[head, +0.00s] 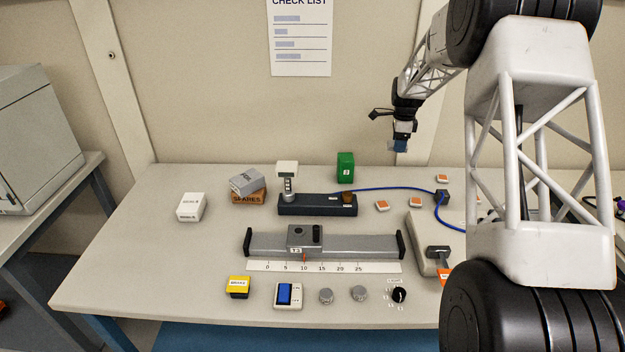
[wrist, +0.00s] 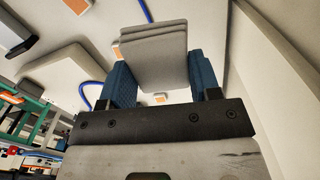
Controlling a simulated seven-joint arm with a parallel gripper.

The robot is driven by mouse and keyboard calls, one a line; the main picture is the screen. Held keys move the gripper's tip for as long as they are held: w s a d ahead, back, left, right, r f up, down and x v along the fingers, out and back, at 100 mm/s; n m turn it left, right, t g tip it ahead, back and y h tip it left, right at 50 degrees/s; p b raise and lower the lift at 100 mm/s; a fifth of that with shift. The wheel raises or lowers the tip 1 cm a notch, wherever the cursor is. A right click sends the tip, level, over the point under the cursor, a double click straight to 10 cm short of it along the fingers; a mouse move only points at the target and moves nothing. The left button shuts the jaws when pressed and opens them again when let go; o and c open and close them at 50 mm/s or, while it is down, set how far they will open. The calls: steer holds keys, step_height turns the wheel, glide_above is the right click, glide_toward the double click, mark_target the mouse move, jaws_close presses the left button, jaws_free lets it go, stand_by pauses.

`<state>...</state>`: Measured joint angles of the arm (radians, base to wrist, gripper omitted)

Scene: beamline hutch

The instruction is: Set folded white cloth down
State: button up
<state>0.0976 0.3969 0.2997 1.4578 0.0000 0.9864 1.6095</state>
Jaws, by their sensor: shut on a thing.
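My gripper (head: 400,146) is in the air above the back right of the table, in front of the wall. In the wrist view its two blue-padded fingers (wrist: 158,80) are shut on the folded white cloth (wrist: 155,50). The cloth looks pale grey, with stacked layers showing at its far edge. It is clear of the table. In the head view I cannot make out the cloth behind the blue finger pads.
The table (head: 150,265) holds a green box (head: 346,167), a grey rail stage (head: 270,243), a dark base (head: 317,206), a white box (head: 191,206) and several orange-and-white tiles (head: 382,205). A blue cable (head: 380,188) runs below my gripper. The table's left front is bare.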

steer(key=shift+n, duration=0.5)
steer(key=w+a, duration=0.1)
steer(key=a, duration=0.9)
steer(key=w+a, duration=0.1)
steer(key=a, duration=0.5)
steer(key=shift+w+a+f, duration=0.1)
steer(key=shift+w, duration=0.25)
steer(key=a, duration=1.3)
glide_above(313, 178)
steer(key=shift+n, duration=0.3)
steer(key=shift+s+f, duration=0.1)
steer(key=shift+f, duration=2.4)
steer(key=shift+d, duration=0.1)
steer(key=shift+f, duration=3.1)
steer(key=shift+f, duration=1.85)
steer(key=shift+f, duration=0.15)
